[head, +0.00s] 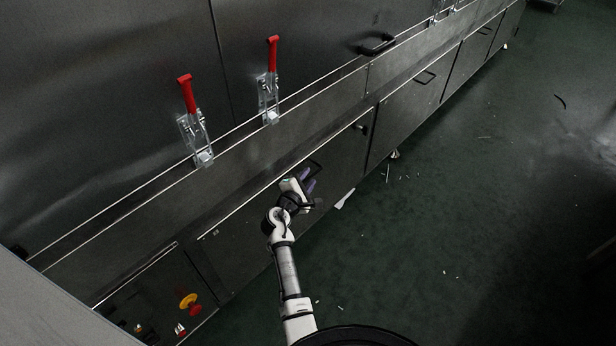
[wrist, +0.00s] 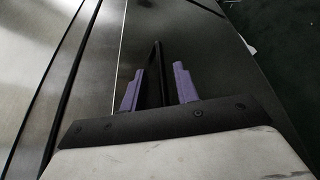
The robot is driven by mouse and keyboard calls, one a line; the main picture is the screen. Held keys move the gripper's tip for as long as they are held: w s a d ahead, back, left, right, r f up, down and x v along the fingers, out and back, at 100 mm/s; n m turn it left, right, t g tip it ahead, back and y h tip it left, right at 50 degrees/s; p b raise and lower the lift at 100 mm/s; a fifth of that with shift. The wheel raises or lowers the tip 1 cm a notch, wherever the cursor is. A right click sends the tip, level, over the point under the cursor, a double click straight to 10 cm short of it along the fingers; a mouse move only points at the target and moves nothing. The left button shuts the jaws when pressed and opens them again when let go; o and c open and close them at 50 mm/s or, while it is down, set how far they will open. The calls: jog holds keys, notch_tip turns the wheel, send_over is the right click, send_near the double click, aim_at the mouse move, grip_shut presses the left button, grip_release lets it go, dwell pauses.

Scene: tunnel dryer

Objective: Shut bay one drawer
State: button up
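The drawer front (head: 245,240) is a grey metal panel low on the dryer's side, left of centre in the head view. I cannot read a bay number on it, and I cannot tell how far it stands out. Its black bar handle (head: 316,167) is near the panel's upper right part. My gripper (head: 308,181) is at this handle. In the wrist view, the handle (wrist: 156,70) runs between the two purple fingertips (wrist: 158,84). The fingers are apart, with a visible gap beside the bar.
Two red-handled clamps (head: 188,95) (head: 273,60) stand above the drawer. A control panel with a red and yellow button (head: 189,301) is at lower left. Another panel with a handle (head: 425,77) lies farther right. The green floor (head: 450,200) is mostly clear, with small scraps.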

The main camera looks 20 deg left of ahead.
jog(key=p+v, duration=0.4)
jog(key=v, duration=0.8)
jog(key=shift+s+a+r, duration=0.15)
jog(key=shift+s+r, duration=0.05)
jog(key=shift+s, duration=0.2)
